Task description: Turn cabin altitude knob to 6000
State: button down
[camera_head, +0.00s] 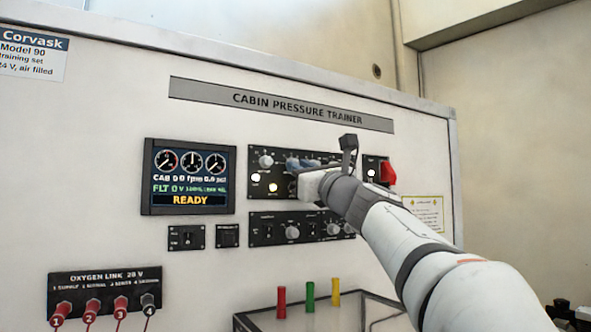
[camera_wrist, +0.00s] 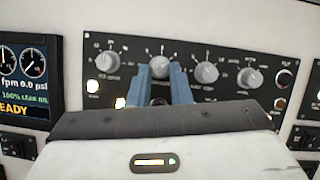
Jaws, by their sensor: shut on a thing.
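The upper black knob panel (camera_head: 255,190) is on the white trainer face, under the "CABIN PRESSURE TRAINER" sign. In the wrist view this panel (camera_wrist: 95,40) shows a row of several grey knobs with small white scales. My gripper (camera_wrist: 160,72) has its two blue fingers on either side of the second knob from the left (camera_wrist: 160,66) and is shut on it. In the head view my gripper (camera_head: 300,165) covers that knob. The scale lettering is too small to read, so I cannot tell the knob's setting or its label.
A display (camera_head: 188,178) left of the panel reads READY. A red switch cover (camera_head: 388,173) is just right of my wrist. A lower knob panel (camera_head: 291,231) sits below. Red, green and yellow pegs (camera_head: 309,295) stand on a tray in front. Oxygen link sockets (camera_head: 105,290) are lower left.

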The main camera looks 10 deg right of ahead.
jog(key=shift+w+f, duration=0.1)
jog(key=shift+f, duration=0.15)
jog(key=c, duration=1.3)
grip_release()
jog(key=shift+r, duration=0.15)
jog(key=b+v, duration=0.2)
jog(key=v, duration=0.6)
